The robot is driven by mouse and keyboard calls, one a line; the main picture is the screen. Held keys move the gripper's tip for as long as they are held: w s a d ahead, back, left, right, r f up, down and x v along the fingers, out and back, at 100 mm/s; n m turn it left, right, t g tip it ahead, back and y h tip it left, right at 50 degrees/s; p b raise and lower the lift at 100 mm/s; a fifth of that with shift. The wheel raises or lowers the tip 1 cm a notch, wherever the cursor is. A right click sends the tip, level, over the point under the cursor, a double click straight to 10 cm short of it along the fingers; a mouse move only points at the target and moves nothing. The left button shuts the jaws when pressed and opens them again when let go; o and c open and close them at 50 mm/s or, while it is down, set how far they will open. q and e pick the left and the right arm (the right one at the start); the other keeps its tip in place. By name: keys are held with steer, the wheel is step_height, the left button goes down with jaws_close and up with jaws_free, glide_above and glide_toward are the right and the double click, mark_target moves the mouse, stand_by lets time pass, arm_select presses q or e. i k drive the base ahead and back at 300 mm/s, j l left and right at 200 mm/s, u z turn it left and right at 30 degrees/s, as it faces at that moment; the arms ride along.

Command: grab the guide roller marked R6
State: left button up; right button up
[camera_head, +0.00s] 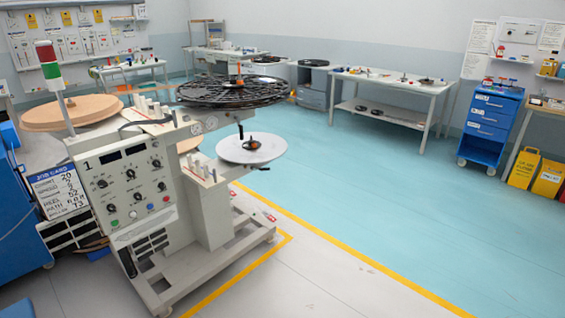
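No roller with a readable R6 mark shows in the head view. A cream rewind station (125,195) with a "1" on its panel stands at the left. Several small pale upright posts (150,106) stand on its top, and several more posts (201,169) stand on a lower ledge. I cannot tell whether any of these is the guide roller. A job card (59,193) hangs at its left side; its small print is hard to read. Neither of my grippers is in view.
The station carries a black reel (222,92), a pale disc (252,149) and a tan disc (72,113). A white table (432,88), a blue drawer cart (490,122) and yellow bins (547,178) stand farther back. The teal floor (390,180) is clear.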

mark_target(206, 167)
steer(key=i+j+u, duration=0.1)
steer(key=i+u, duration=0.9)
steer(key=i, duration=0.4)
steer(key=i+l+u, duration=0.1)
steer(key=i+u, duration=0.2)
steer(key=i, duration=0.4)
